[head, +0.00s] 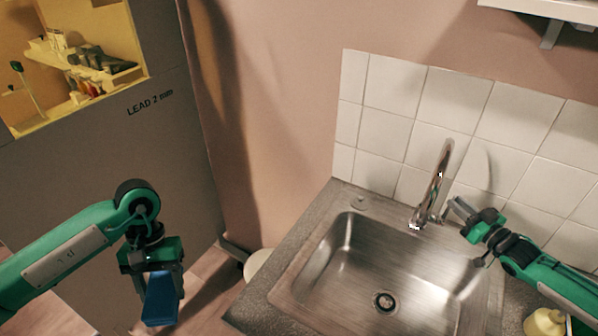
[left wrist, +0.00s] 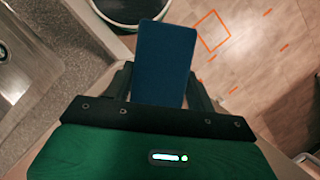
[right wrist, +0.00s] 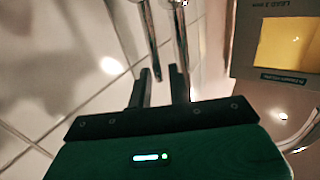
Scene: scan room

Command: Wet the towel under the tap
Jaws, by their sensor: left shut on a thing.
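A blue towel (head: 162,303), folded flat, hangs down from my left gripper (head: 160,281), which is shut on it. In the left wrist view the towel (left wrist: 164,62) sits between the two fingers. They are left of the sink (head: 292,285), over the floor. The chrome tap (head: 436,185) stands at the back of the sink; no water shows under its spout. My right gripper (head: 456,208) is just right of the tap's base, near its lever. In the right wrist view its fingers (right wrist: 162,84) are slightly apart, with a gap between; contact with the lever is unclear.
A steel drain (head: 384,301) lies in the empty basin. White tiles (head: 390,85) back the sink. A yellowish bottle (head: 545,322) stands at the lower right. A white bin (head: 257,265) is on the floor left of the counter. A grey wall panel with a window (head: 160,150) is at left.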

